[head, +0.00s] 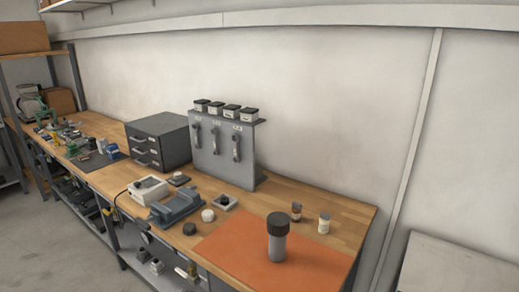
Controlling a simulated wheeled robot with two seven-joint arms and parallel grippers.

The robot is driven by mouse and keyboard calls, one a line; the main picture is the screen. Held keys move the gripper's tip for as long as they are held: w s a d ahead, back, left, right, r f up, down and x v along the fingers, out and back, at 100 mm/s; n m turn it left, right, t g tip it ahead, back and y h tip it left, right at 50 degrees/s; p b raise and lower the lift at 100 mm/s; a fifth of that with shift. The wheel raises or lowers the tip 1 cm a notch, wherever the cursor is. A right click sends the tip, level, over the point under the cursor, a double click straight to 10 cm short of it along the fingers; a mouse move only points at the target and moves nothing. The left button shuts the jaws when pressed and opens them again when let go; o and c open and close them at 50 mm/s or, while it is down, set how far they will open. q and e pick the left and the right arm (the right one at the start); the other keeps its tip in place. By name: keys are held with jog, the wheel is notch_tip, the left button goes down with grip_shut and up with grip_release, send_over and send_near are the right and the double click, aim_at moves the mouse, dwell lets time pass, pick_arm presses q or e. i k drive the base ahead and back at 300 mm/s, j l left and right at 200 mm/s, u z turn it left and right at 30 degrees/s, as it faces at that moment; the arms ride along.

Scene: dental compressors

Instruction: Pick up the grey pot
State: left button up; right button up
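A tall grey pot (277,247) with a wide black lid (278,219) stands upright on the orange mat (228,249), near the front right of the wooden workbench. No other object touches it. A small, low dark grey round piece (189,229) lies on the wood just left of the mat. Neither of my grippers is in view.
Two small lidded jars (324,224) (296,211) stand behind the pot. A white jar (208,215), a blue-grey fixture (175,207) and a white device (149,190) lie to the left. A grey tool panel (221,160) and drawer cabinet (157,141) stand behind. The mat's left part is clear.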

aim_at(277, 249)
jog(key=u, duration=0.6)
jog(key=j+u, duration=0.15)
jog(key=u, duration=0.25)
jog(key=j+u, duration=0.15)
jog(key=u, duration=0.3)
jog(key=i+u, duration=0.15)
jog(key=u, duration=0.25)
jog(key=j+u, duration=0.15)
jog(key=u, duration=0.25)
jog(key=i+u, duration=0.15)
jog(key=u, duration=0.3)
jog(key=i+j+u, duration=0.15)
jog(key=i+u, duration=0.15)
jog(key=i, duration=0.2)
jog(key=i+u, duration=0.3)
jog(key=i, duration=0.2)
jog(key=k+l+u, duration=0.15)
jog(key=l, duration=0.4)
jog(key=k+l+u, duration=0.2)
jog(key=k+l, duration=0.15)
jog(key=k+l+u, duration=0.15)
jog(key=k+l, duration=0.15)
jog(key=l, duration=0.3)
jog(key=j+z, duration=0.15)
jog(key=z, duration=3.2)
